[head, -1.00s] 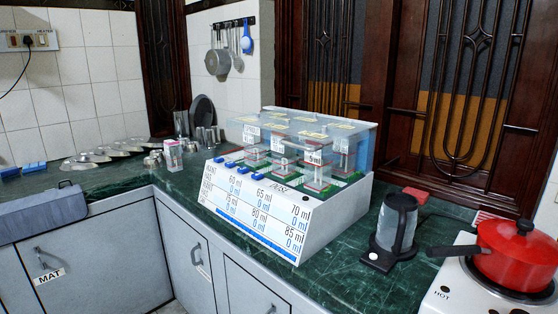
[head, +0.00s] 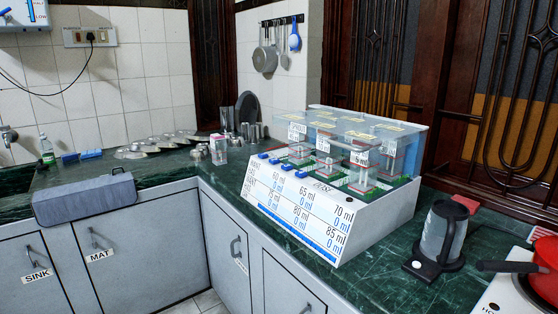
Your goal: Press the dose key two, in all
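The dosing unit (head: 345,235) stands on the green counter right of centre, with a clear cover over several small vessels. Its sloped white front lists amounts of 60, 65 and 70 ml above 75, 80 and 85 ml, with blue 0 ml readings beneath them. Small blue keys (head: 274,161) sit in a row at the top left edge of that front, and the word DOSE (head: 322,187) is printed right of them. I cannot read a number on any key. Neither gripper is in view, and nothing touches the unit.
A black and grey kettle (head: 440,238) stands right of the unit, near a red pot (head: 546,268) on a white stove. Metal dishes (head: 150,147) and cups lie to the left. A long grey case (head: 84,198) rests at the left counter edge. Cabinets marked SINK and MAT are below.

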